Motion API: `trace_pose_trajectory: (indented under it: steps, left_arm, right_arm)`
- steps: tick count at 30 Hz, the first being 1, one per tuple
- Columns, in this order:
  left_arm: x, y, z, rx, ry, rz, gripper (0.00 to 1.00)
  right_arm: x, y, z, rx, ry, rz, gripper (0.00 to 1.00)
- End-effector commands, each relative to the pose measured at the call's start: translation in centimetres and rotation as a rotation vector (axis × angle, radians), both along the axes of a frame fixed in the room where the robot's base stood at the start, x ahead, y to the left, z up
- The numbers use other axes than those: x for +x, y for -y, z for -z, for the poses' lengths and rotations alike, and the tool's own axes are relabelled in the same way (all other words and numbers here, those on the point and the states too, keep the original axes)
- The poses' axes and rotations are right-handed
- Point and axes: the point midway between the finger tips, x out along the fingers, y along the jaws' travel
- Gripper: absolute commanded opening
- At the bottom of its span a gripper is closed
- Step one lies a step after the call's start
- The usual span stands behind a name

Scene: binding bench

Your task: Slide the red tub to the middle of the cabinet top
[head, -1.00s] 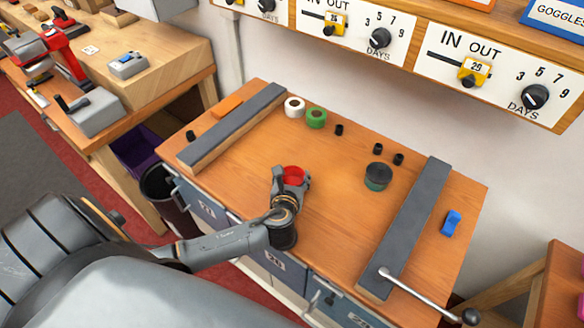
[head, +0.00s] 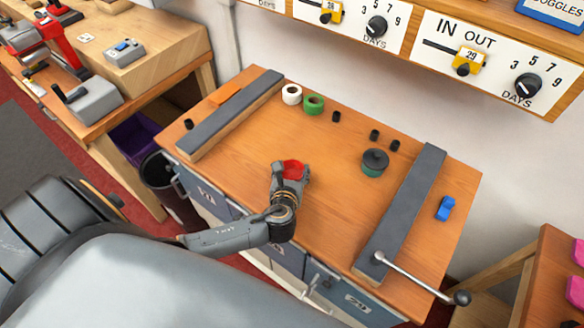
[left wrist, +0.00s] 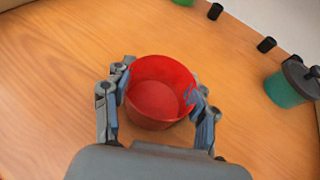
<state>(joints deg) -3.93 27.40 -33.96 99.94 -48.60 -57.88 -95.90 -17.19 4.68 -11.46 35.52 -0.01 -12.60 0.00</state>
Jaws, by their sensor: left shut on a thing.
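The red tub (head: 293,169) stands upright on the wooden cabinet top (head: 240,190), near its front edge and left of the middle. My left gripper (head: 289,174) is shut on it, and the gripper hides most of the tub in the head view. In the left wrist view the tub (left wrist: 160,92) is round, open and empty, with one finger of the left gripper (left wrist: 160,100) against each side. My right gripper is not in view.
Dark rails (head: 235,115) and (head: 402,212) bound the top left and right. A teal tub with a dark lid (head: 375,163), small black cylinders, a green roll (head: 313,104) and a white roll (head: 292,94) stand toward the back. The middle is clear.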

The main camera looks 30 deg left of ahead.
Motion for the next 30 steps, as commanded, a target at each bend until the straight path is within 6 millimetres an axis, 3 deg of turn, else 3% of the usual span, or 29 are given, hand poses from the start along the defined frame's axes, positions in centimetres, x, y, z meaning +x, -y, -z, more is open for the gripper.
trace_pose_trajectory:
  steps: [2,3,7,20,30]
  left_arm:
    - [-0.1,0.0,0.2,0.001,-0.004,0.0,0.13]
    - [-0.1,0.0,0.2,0.0,-0.003,-0.001,0.59]
    - [0.0,0.0,0.2,0.0,-0.002,-0.001,0.84]
    - [-0.6,0.3,-0.2,-0.002,0.001,0.001,0.84]
    - [-6.2,2.8,-2.6,-0.003,-0.002,0.001,0.84]
  right_arm:
    - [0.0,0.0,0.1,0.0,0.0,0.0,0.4]
    - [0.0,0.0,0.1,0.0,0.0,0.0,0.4]
    - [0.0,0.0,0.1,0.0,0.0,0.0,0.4]
    - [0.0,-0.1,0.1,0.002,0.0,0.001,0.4]
    - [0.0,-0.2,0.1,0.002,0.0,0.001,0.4]
